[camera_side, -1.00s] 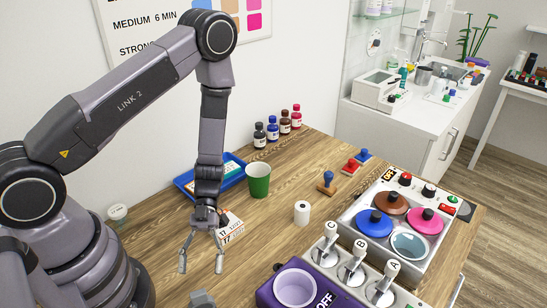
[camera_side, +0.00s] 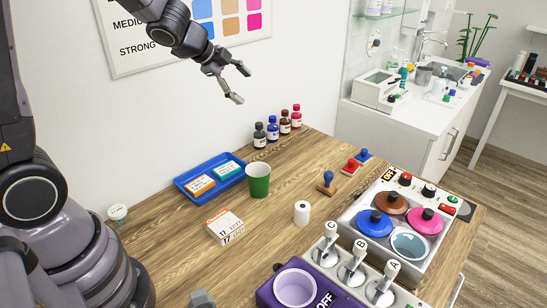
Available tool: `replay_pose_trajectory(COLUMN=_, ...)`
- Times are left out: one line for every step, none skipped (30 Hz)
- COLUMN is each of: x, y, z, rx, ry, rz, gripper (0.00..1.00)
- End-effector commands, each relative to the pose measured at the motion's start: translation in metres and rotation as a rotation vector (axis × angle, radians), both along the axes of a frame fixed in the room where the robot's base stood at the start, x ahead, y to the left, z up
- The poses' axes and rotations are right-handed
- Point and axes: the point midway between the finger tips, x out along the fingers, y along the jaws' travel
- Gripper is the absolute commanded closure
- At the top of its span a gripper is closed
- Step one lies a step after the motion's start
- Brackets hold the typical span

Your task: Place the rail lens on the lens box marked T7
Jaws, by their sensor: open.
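The lens box (camera_side: 224,226) is white with orange print and lies on the wooden table, left of the white roll. Its front marking is small and looks like T7. I cannot make out a clear lens on its top or elsewhere for certain. My gripper (camera_side: 240,83) is open, with two grey fingers spread and nothing between them. It is high in front of the white wall, well above and apart from the box.
A blue tray (camera_side: 184,187) holds an orange and a teal box. A green cup (camera_side: 258,180) and white roll (camera_side: 302,213) stand nearby. Dye bottles (camera_side: 273,130) line the wall. A heated unit (camera_side: 360,247) with coloured lids and a purple device (camera_side: 270,294) fill the right front.

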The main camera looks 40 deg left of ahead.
Motion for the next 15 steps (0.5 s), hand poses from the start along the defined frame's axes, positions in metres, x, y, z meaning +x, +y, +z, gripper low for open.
replay_pose_trajectory(x=-0.016, y=0.015, z=0.031, rx=-0.014, ry=-0.046, rz=0.151, gripper=0.4)
replay_pose_trajectory(x=-0.029, y=0.024, z=0.045, rx=-0.031, ry=-0.059, rz=0.247, gripper=0.4)
replay_pose_trajectory(x=-0.049, y=0.034, z=0.06, rx=-0.066, ry=-0.068, rz=0.372, gripper=0.4)
replay_pose_trajectory(x=-0.066, y=0.039, z=0.069, rx=-0.099, ry=-0.066, rz=0.461, gripper=0.4)
replay_pose_trajectory(x=-0.084, y=0.043, z=0.076, rx=-0.137, ry=-0.06, rz=0.544, gripper=0.4)
replay_pose_trajectory(x=-0.109, y=0.045, z=0.082, rx=-0.194, ry=-0.043, rz=0.643, gripper=0.4)
replay_pose_trajectory(x=-0.127, y=0.045, z=0.085, rx=-0.24, ry=-0.024, rz=0.708, gripper=0.4)
replay_pose_trajectory(x=-0.145, y=0.042, z=0.086, rx=-0.289, ry=-0.002, rz=0.766, gripper=0.4)
replay_pose_trajectory(x=-0.168, y=0.038, z=0.086, rx=-0.351, ry=0.034, rz=0.829, gripper=0.4)
replay_pose_trajectory(x=-0.183, y=0.033, z=0.085, rx=-0.397, ry=0.062, rz=0.868, gripper=0.4)
replay_pose_trajectory(x=-0.196, y=0.028, z=0.084, rx=-0.44, ry=0.09, rz=0.898, gripper=0.4)
replay_pose_trajectory(x=-0.213, y=0.02, z=0.082, rx=-0.491, ry=0.129, rz=0.929, gripper=0.4)
replay_pose_trajectory(x=-0.223, y=0.015, z=0.081, rx=-0.525, ry=0.154, rz=0.946, gripper=0.4)
replay_pose_trajectory(x=-0.231, y=0.01, z=0.08, rx=-0.554, ry=0.178, rz=0.959, gripper=0.4)
replay_pose_trajectory(x=-0.241, y=0.004, z=0.079, rx=-0.585, ry=0.206, rz=0.97, gripper=0.4)
